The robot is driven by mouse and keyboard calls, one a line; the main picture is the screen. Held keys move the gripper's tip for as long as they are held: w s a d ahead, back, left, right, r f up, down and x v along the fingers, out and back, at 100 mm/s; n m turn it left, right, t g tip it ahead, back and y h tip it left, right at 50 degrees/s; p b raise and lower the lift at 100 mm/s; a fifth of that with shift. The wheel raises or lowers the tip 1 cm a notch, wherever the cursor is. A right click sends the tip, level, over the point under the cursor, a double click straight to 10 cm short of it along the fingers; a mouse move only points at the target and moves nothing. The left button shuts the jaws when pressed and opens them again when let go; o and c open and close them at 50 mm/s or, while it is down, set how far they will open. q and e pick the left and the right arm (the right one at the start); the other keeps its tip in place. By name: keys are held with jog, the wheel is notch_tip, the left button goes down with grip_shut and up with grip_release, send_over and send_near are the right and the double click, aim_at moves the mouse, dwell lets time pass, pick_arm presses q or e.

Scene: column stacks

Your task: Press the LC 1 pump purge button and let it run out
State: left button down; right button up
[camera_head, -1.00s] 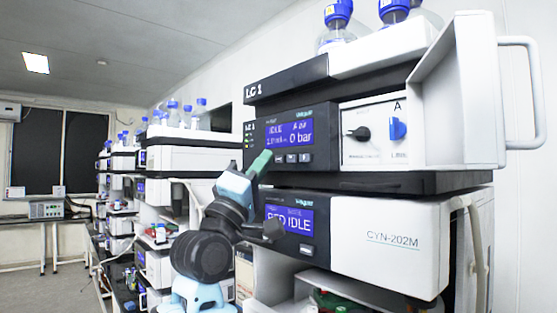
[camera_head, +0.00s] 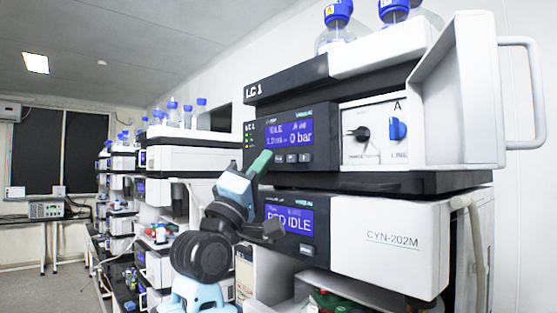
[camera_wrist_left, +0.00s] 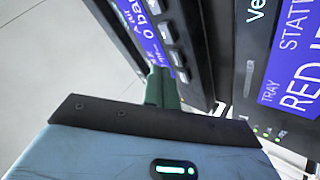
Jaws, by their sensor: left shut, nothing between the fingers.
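The LC 1 pump module (camera_head: 275,175) is the upper unit of the stack. Its blue display (camera_head: 290,133) reads IDLE and 0 bar, with a row of small buttons (camera_head: 292,158) below it. The display (camera_wrist_left: 143,30) and buttons (camera_wrist_left: 172,45) also show in the left wrist view. My left gripper (camera_head: 260,161) is shut and empty, its green fingers at the lower left of the pump's front panel. In the left wrist view the fingertips (camera_wrist_left: 160,78) overlap the panel beside the buttons; I cannot tell whether they touch it. My right gripper is out of view.
An open white door (camera_head: 478,90) with a handle stands at the right. Blue-capped bottles (camera_head: 338,25) stand on top. More stacks (camera_head: 185,155) recede to the left.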

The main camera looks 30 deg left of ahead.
pick_arm(q)
jog(key=shift+w, duration=0.1)
dwell(0.3)
jog(key=shift+w+d, duration=0.2)
jog(key=shift+w, duration=0.1)
jog(key=shift+w+d, duration=0.15)
jog(key=shift+w, duration=0.25)
dwell(1.0)
jog(key=shift+s, duration=0.1)
jog(key=shift+s+a, duration=0.35)
jog(key=shift+s, duration=0.35)
jog(key=s, duration=0.1)
jog(key=s+a, duration=0.1)
jog(key=s, duration=0.1)
jog(key=s+a, duration=0.1)
jog(key=shift+s, duration=0.3)
dwell(0.9)
